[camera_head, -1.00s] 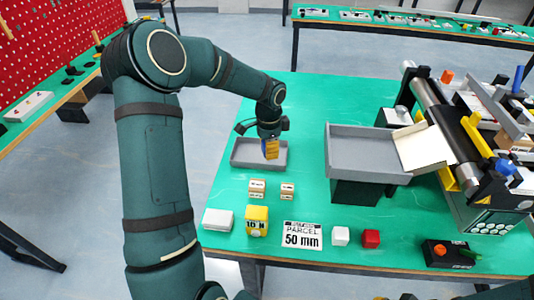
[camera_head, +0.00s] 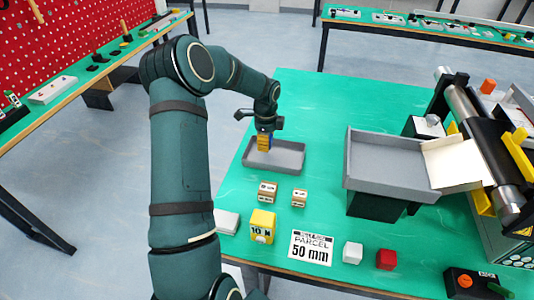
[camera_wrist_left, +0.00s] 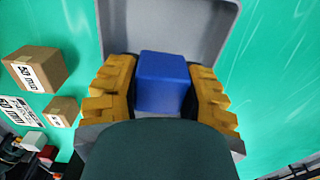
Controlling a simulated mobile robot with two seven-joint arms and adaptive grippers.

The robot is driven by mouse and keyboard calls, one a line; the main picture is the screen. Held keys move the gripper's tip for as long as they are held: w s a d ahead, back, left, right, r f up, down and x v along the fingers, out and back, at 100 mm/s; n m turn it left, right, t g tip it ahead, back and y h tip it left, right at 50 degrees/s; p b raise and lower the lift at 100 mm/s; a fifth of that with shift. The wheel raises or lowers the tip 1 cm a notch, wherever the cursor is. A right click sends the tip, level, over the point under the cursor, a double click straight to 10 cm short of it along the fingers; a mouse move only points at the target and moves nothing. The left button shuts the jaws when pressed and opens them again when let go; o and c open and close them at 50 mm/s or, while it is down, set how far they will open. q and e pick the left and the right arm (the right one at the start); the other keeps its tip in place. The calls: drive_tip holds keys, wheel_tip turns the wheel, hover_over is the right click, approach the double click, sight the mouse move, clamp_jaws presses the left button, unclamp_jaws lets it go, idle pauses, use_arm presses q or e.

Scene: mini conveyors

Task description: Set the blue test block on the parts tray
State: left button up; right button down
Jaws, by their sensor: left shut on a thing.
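My left gripper (camera_head: 265,141) is over the grey parts tray (camera_head: 290,159) on the green table. In the left wrist view the blue test block (camera_wrist_left: 163,80) sits between the yellow fingers of my left gripper (camera_wrist_left: 163,90), which is shut on it. The parts tray (camera_wrist_left: 203,14) shows behind and around the block there. I cannot tell whether the block touches the tray floor. In the head view the fingers hide most of the block. My right gripper is not in view.
Two small cardboard boxes (camera_head: 267,192) stand just in front of the tray. A yellow block (camera_head: 262,226), a parcel sign (camera_head: 311,247), a white cube (camera_head: 352,253) and a red cube (camera_head: 386,260) line the front edge. A grey bin (camera_head: 385,170) stands to the right.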

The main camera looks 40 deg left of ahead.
sight(266, 156)
use_arm(q)
drive_tip(key=shift+f+b, duration=0.5)
drive_tip(key=shift+f, duration=1.85)
drive_tip(key=shift+f, duration=0.2)
drive_tip(key=o, duration=1.1)
drive_tip(key=shift+r, duration=0.15)
wheel_tip(266, 156, up, 12)
drive_tip(key=shift+r+p, duration=0.1)
drive_tip(key=shift+p, duration=1.15)
